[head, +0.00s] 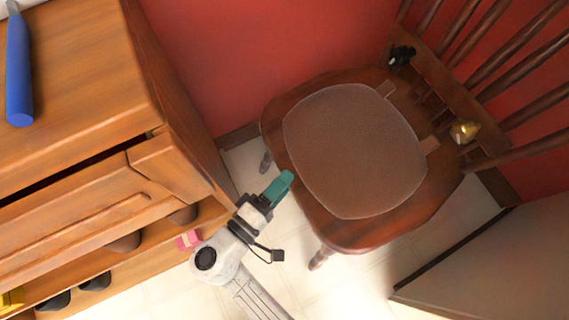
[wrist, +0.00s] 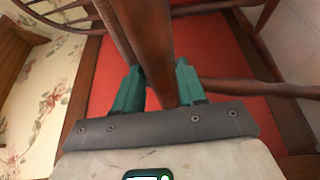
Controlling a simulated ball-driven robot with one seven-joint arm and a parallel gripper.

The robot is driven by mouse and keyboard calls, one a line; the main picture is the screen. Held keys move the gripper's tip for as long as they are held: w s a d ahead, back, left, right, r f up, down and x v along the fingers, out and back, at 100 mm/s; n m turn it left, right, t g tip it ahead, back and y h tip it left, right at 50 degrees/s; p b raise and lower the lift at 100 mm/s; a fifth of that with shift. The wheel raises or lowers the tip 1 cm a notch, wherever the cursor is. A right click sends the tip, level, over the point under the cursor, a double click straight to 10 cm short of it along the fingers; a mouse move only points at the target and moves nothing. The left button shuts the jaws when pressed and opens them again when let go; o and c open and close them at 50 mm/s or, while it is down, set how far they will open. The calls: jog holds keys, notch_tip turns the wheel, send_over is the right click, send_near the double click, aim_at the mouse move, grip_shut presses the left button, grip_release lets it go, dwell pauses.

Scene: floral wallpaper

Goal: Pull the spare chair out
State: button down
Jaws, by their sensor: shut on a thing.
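The spare chair (head: 375,232) is dark brown wood with a spindled back and a flat brown cushion (head: 355,150). It stands upright by the red wall in the head view. My gripper (head: 284,183) is low at the chair's near left edge. In the wrist view, my gripper's teal fingers (wrist: 158,85) lie on either side of a dark wooden chair part (wrist: 148,40), probably a leg, and are shut on it. The head view does not clearly show where the fingers grip.
A small black item (head: 401,56) and a gold item (head: 463,131) are at the seat's back. Pale floor (head: 290,245) shows between.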

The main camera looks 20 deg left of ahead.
jog(key=shift+f, duration=0.1)
jog(key=c, duration=0.6)
grip_release()
jog(key=shift+c, duration=0.2)
jog(key=shift+s, duration=0.1)
jog(key=p+v, duration=0.1)
jog(key=v, duration=0.9)
jog(key=shift+s+a+p, duration=0.15)
jog(key=shift+s+p, duration=0.15)
jog(key=shift+p, duration=0.05)
